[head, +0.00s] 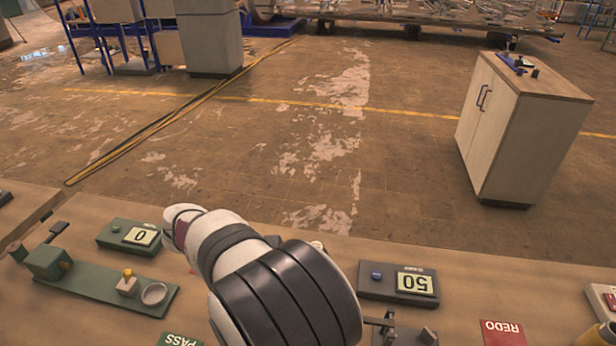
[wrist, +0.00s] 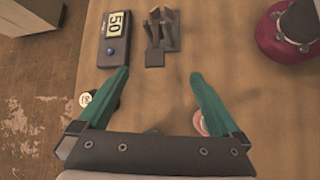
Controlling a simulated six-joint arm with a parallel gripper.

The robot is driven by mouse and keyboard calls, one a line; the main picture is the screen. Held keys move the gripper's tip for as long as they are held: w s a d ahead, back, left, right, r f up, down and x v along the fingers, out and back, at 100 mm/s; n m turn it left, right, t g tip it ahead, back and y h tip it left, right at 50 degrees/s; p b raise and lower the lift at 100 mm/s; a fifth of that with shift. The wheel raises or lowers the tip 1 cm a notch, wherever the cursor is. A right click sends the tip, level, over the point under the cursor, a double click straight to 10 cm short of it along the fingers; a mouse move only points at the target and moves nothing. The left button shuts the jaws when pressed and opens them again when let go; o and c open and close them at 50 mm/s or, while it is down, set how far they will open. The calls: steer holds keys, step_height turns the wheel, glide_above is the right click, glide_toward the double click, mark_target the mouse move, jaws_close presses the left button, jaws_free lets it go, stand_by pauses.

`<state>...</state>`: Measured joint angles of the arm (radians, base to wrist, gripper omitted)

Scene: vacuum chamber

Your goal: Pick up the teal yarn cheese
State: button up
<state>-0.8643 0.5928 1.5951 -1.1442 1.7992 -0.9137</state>
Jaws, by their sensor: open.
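My gripper (wrist: 159,74) is open in the wrist view, with its two green fingers spread wide and bare bench between their tips. A small dark teal patch (wrist: 153,131) shows between the finger bases at the edge of the palm. It may be part of the teal yarn cheese, but the palm hides most of it and I cannot tell for sure. No teal yarn cheese shows clearly in the head view, where my arm covers the middle of the bench. A pale round thing (wrist: 85,98) is partly behind the left finger, and a red-and-white one (wrist: 200,124) behind the right.
A dark box reading 50 (wrist: 115,36) and a grey pronged fixture (wrist: 162,40) stand beyond the fingertips. A red round-based object (wrist: 278,38) is at upper right.

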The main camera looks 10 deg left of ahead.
steer(key=s+a+f+n+t, duration=0.2)
steer(key=a+f+n+t, duration=0.3)
steer(key=a, duration=0.4)
steer(key=s+a+f+n+t, duration=0.1)
steer(key=a+f+n+t, duration=0.2)
steer(key=a+f+n, duration=0.45)
steer(key=shift+m+h, duration=0.4)
steer(key=shift+m, duration=0.25)
steer(key=x, duration=0.4)
steer(key=w+r+x, duration=0.1)
steer(key=x, duration=0.3)
steer(key=r+x, duration=0.1)
steer(key=x, duration=0.4)
steer(key=shift+w+a, duration=0.2)
steer(key=shift+w, duration=0.25)
steer(key=c, duration=1.4)
steer(key=shift+r, duration=0.1)
